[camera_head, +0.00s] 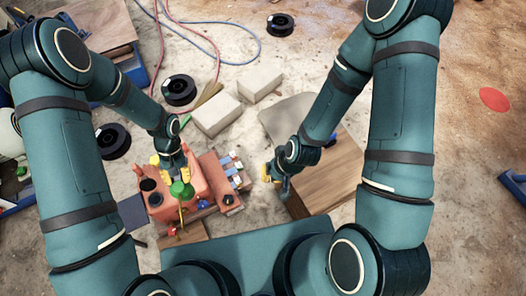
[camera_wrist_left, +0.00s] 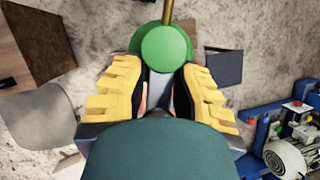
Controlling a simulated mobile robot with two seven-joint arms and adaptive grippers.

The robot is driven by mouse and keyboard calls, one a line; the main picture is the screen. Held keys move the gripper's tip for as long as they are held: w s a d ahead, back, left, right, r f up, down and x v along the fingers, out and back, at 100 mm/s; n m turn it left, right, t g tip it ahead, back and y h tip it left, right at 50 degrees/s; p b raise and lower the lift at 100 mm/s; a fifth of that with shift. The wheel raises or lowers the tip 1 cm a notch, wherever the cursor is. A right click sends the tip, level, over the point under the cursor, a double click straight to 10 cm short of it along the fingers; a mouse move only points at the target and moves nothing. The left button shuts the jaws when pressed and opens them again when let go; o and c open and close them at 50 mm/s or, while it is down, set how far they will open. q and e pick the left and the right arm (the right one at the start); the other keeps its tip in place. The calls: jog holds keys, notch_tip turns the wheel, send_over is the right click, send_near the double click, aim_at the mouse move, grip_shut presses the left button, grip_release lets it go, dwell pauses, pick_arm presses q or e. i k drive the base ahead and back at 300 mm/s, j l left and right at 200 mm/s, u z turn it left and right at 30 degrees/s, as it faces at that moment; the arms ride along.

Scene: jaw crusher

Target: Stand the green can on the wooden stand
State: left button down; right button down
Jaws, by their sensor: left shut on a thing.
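The green can (camera_head: 181,190), with a thin brass-coloured spout, is at my left gripper (camera_head: 174,162), above the orange machine. In the left wrist view the green can (camera_wrist_left: 167,53) sits between the yellow finger pads of my left gripper (camera_wrist_left: 160,85), which is shut on it. A wooden box-like block (camera_head: 338,178), which looks like the wooden stand, is right of the machine, apart from the can. It also shows in the left wrist view (camera_wrist_left: 38,38). My right gripper (camera_head: 270,172) is at the block's left side, small in view; its opening is unclear.
The orange machine (camera_head: 202,178) with small coloured parts is below my left gripper. Two pale blocks (camera_head: 217,114), (camera_head: 260,83), a grey sheet (camera_head: 283,117) and black spools (camera_head: 179,90) lie on the floor. A small wooden piece (camera_head: 186,235) is near my base.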

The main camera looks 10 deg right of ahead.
aim_at(330, 176)
jog(key=k+l+z, duration=0.1)
jog(key=l+z, duration=0.2)
jog(key=l, duration=0.6)
jog(key=l+z, duration=0.3)
jog(key=l, duration=0.6)
